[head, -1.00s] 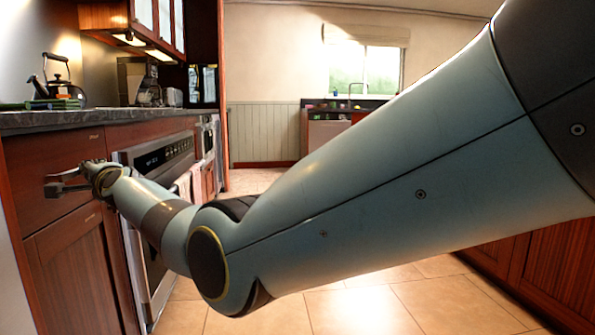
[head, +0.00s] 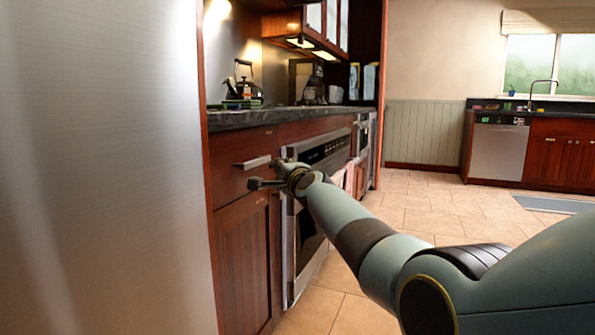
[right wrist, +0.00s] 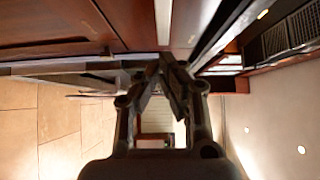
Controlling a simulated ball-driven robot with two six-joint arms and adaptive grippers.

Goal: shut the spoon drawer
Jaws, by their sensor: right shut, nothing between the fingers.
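The wooden drawer (head: 232,148) sits under the countertop at the left of the oven in the head view. Its front looks flush, or nearly so, with the cabinet. Its bar handle (head: 252,162) is horizontal and clear to see. My right gripper (head: 264,184) is just below and in front of the handle, shut and empty, apart from it as far as I can tell. In the right wrist view its fingers (right wrist: 167,68) meet at the tips near dark red wood. The inside of the drawer and any spoon are hidden. My left gripper is not in view.
A large steel panel (head: 110,170) fills the left of the head view. The oven (head: 308,240) stands right of the drawer, and a cabinet door (head: 245,260) is below it. A kettle (head: 243,85) stands on the countertop (head: 285,114). The tiled floor (head: 425,205) is open.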

